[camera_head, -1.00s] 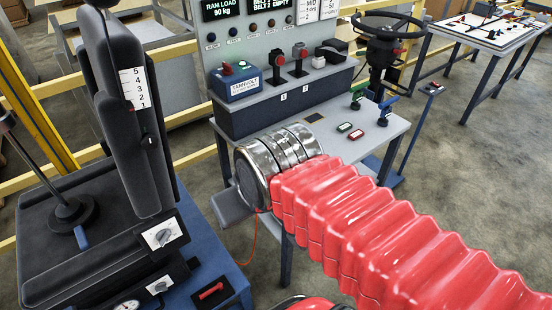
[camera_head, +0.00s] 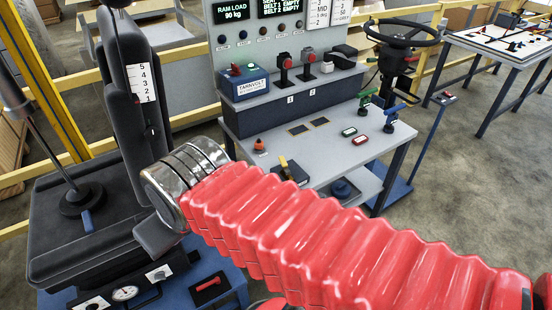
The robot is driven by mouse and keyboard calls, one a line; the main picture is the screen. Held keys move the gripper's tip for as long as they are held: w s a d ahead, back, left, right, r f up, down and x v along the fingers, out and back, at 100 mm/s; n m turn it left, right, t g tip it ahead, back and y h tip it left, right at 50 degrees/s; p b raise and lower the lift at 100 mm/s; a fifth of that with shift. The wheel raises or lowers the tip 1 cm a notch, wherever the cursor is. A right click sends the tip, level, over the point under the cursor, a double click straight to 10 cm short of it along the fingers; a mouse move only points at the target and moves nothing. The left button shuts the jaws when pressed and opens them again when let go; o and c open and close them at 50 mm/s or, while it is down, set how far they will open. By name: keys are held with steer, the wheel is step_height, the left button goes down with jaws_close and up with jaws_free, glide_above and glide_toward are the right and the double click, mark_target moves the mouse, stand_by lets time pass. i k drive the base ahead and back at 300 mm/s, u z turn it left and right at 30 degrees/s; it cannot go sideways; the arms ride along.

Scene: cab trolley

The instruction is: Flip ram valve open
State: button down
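No label marks the ram valve, so I cannot tell which part it is. Two small lever valves stand at the right of the grey trolley top (camera_head: 330,155): one with a green handle (camera_head: 368,95) and one with a blue handle (camera_head: 396,109). A dark block with a yellow lever (camera_head: 284,163) sits on the top's near edge, partly behind my red-sleeved arm. My arm's chrome wrist is left of the trolley, over the black seat. A grey part of my gripper (camera_head: 160,236) shows below it; the fingertips are hidden and nothing held is visible.
An orange knob (camera_head: 259,145) and red and green buttons (camera_head: 355,136) are on the trolley top. The control panel (camera_head: 290,95) has red-knobbed levers. A red switch (camera_head: 208,285) is on the blue base below my arm.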

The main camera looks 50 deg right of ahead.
mark_target(283, 161)
steer(key=u, duration=0.75)
steer(key=k, duration=1.3)
steer(key=z, duration=0.8)
steer(key=i, duration=1)
steer(key=z, duration=0.05)
